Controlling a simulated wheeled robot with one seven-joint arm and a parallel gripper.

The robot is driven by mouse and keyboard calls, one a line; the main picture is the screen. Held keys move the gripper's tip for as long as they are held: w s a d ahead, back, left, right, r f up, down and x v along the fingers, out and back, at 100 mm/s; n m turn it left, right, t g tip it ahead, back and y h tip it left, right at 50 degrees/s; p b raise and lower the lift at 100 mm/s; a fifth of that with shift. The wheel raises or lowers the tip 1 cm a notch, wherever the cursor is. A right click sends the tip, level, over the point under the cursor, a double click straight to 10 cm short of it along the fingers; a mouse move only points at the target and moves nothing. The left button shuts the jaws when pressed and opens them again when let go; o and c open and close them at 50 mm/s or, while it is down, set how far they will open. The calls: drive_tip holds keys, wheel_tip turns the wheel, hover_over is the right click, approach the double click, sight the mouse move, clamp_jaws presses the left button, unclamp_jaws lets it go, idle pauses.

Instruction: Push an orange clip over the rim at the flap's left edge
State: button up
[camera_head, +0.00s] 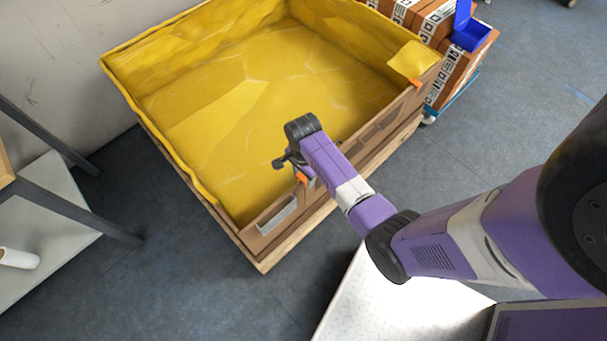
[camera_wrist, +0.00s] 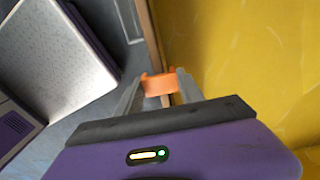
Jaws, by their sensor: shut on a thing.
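My gripper (camera_head: 299,174) is shut on an orange clip (camera_head: 301,178) at the near wall of the large crate. In the wrist view the clip (camera_wrist: 158,86) sits between the two grey fingertips (camera_wrist: 157,78), in line with the brown rim (camera_wrist: 151,35). I cannot tell whether it touches the rim or is pushed onto it. The crate's rim (camera_head: 345,153) is partly hidden by my arm. A yellow liner flap (camera_head: 411,60) is folded over at the right corner. A second orange clip (camera_head: 415,84) is on the rim below it.
The yellow liner (camera_head: 270,90) covers the crate's inside, which looks empty. A grey piece (camera_head: 278,216) is on the near wall, left of my gripper. A shelf (camera_head: 60,200) is at the left.

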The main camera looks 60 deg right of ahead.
sight(303, 177)
drive_tip(key=shift+f, duration=0.4)
drive_tip(key=o, duration=1.4)
wheel_tip(303, 177, up, 8)
drive_tip(key=shift+f+p, duration=0.1)
drive_tip(key=shift+p, duration=0.4)
